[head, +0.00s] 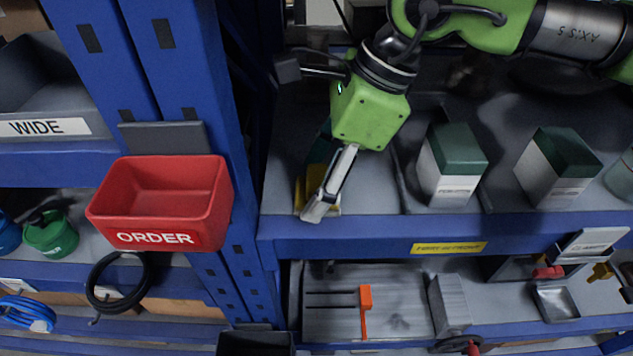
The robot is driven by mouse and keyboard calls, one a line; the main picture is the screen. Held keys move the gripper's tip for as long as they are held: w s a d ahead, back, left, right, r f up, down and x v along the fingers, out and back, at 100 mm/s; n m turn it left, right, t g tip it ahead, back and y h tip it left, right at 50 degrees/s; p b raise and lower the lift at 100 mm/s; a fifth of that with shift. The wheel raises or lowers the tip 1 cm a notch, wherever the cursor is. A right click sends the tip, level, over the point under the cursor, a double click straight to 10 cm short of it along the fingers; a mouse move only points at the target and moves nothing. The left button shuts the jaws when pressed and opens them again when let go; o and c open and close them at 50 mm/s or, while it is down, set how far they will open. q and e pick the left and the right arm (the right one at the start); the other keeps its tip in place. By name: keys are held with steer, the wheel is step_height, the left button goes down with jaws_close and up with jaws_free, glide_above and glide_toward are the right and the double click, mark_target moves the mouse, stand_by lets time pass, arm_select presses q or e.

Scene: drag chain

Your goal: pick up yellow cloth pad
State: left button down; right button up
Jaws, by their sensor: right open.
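The yellow cloth pad (316,178) is on the grey shelf in the head view, near the shelf's left end. My right gripper (318,207) comes down from above in front of it, with its fingertips low near the shelf's front edge. The right gripper is open. Its pale finger covers part of the pad, so I cannot tell whether they touch. My left gripper is not in view.
Two green-and-white boxes (452,165) (556,168) stand on the same shelf to the right. A blue upright (190,60) with a red ORDER bin (163,202) borders the shelf on the left.

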steer(key=shift+d, duration=0.15)
steer(key=c, duration=1.2)
steer(key=shift+r+b, duration=0.1)
steer(key=shift+b, duration=0.5)
steer(key=shift+s+d+r+b, duration=0.15)
steer(key=shift+s+b, duration=1.4)
steer(key=shift+s, duration=3)
steer(key=shift+s+d+r+b, duration=0.1)
steer(key=shift+s+b, duration=1.4)
steer(key=shift+s, duration=3)
